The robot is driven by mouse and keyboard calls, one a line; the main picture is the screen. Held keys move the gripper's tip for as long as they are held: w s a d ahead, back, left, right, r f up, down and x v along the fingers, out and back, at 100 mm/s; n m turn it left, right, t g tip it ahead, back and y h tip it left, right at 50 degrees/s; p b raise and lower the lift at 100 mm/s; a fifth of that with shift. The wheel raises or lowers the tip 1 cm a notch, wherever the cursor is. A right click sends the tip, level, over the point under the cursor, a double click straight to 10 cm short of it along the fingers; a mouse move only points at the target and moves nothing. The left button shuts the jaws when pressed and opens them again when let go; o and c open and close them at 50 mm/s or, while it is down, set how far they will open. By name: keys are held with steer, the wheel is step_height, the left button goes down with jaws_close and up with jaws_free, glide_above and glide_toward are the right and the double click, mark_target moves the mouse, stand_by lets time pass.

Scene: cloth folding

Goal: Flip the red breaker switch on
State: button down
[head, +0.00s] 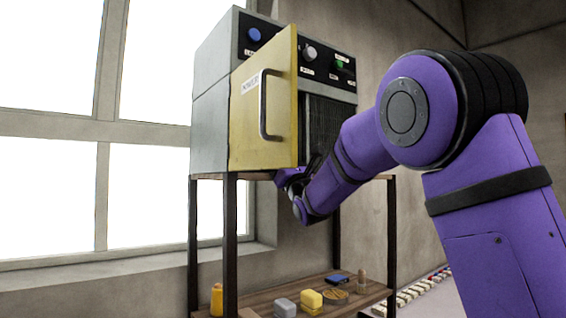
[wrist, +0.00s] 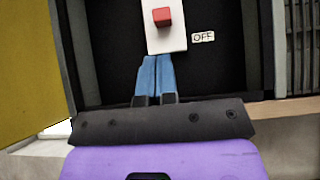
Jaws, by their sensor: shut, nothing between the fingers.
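The red breaker switch (wrist: 162,16) sits on a white plate (wrist: 167,38) inside the dark cabinet, at the top of the wrist view. A label reading OFF (wrist: 203,37) is to the right of the plate. My gripper (wrist: 155,62) is shut and empty, its blue fingers side by side, with their tips just below the switch and overlapping the plate's lower edge in the picture. I cannot tell if they touch it. In the head view the yellow cabinet door (head: 262,105) stands open and hides the switch and my fingertips.
The grey cabinet (head: 209,120) stands on a shelf frame (head: 230,245). The door also shows at the left in the wrist view (wrist: 28,60). A window is at the left.

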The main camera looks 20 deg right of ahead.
steer(key=x, duration=0.6)
steer(key=shift+w+r, duration=0.1)
steer(key=shift+r, duration=0.1)
steer(key=shift+r, duration=0.1)
